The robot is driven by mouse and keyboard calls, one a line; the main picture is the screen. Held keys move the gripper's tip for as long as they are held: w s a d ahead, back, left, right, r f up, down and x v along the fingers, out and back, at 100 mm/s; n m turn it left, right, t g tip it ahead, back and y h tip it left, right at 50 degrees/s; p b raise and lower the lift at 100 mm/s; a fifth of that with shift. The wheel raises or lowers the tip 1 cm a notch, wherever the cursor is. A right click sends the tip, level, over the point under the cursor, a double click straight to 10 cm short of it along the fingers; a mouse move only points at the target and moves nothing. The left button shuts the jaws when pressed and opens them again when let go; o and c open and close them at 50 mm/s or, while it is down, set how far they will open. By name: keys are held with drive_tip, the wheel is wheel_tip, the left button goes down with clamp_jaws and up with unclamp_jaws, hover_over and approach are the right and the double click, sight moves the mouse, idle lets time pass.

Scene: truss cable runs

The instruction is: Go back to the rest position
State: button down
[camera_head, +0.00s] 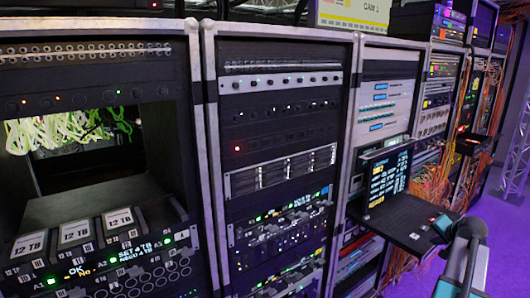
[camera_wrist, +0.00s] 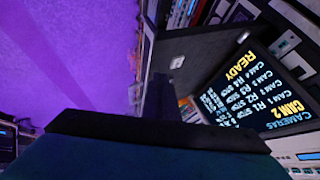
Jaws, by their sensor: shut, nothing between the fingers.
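My gripper (camera_head: 438,222) is at the lower right of the head view, in front of the racks and close to the pull-out shelf with a screen. In the wrist view my gripper (camera_wrist: 160,90) appears as a dark, narrow shape pointing away from the camera. It is shut and holds nothing. The lit screen (camera_head: 386,174) stands on the shelf, left of my gripper in the head view. In the wrist view the screen (camera_wrist: 262,85) is tilted and shows "CAM 2" and "READY".
The shelf (camera_head: 400,214) juts out of the rack near my arm. A rack (camera_head: 278,150) and an open bay with 12 TB units (camera_head: 75,232) stand to the left. Orange cables (camera_head: 470,175) hang at the right. Purple floor (camera_head: 500,250) is clear at the far right.

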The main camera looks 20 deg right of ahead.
drive_tip(key=w+a+f+n+y+b, duration=0.1)
drive_tip(key=w+a+f+n+y, duration=0.1)
drive_tip(key=w+a+f, duration=0.65)
drive_tip(key=w+a+f+n+y+b, duration=0.15)
drive_tip(key=w+a+f, duration=0.35)
drive_tip(key=a+f, duration=0.55)
drive_tip(key=a+f+n+g+y+b, duration=0.1)
drive_tip(key=a+f+g, duration=0.1)
drive_tip(key=a+f, duration=0.85)
drive_tip(key=a+f+n+g+y+b, duration=0.1)
drive_tip(key=a+f+n+g+y, duration=0.1)
drive_tip(key=a+f, duration=0.8)
drive_tip(key=s+a+f+n+g+b, duration=0.1)
drive_tip(key=s+a+f+n+g, duration=0.1)
drive_tip(key=s+a+f, duration=0.5)
drive_tip(key=s+a+f+n+g+b, duration=0.15)
drive_tip(key=s+a, duration=0.25)
drive_tip(key=a, duration=0.5)
drive_tip(key=s+a+f+n+g, duration=0.1)
drive_tip(key=s+a+f, duration=0.45)
drive_tip(key=a, duration=0.25)
drive_tip(key=s+a+f+n+g, duration=0.1)
drive_tip(key=s+n+g, duration=0.1)
drive_tip(key=s, duration=0.8)
drive_tip(key=s+a+f+n+g+h, duration=0.1)
drive_tip(key=s+n+g, duration=0.1)
drive_tip(key=s, duration=0.7)
drive_tip(key=shift+s+f+n+g+b, duration=0.35)
drive_tip(key=shift+f+n+g+b, duration=0.05)
drive_tip(key=shift+g, duration=0.05)
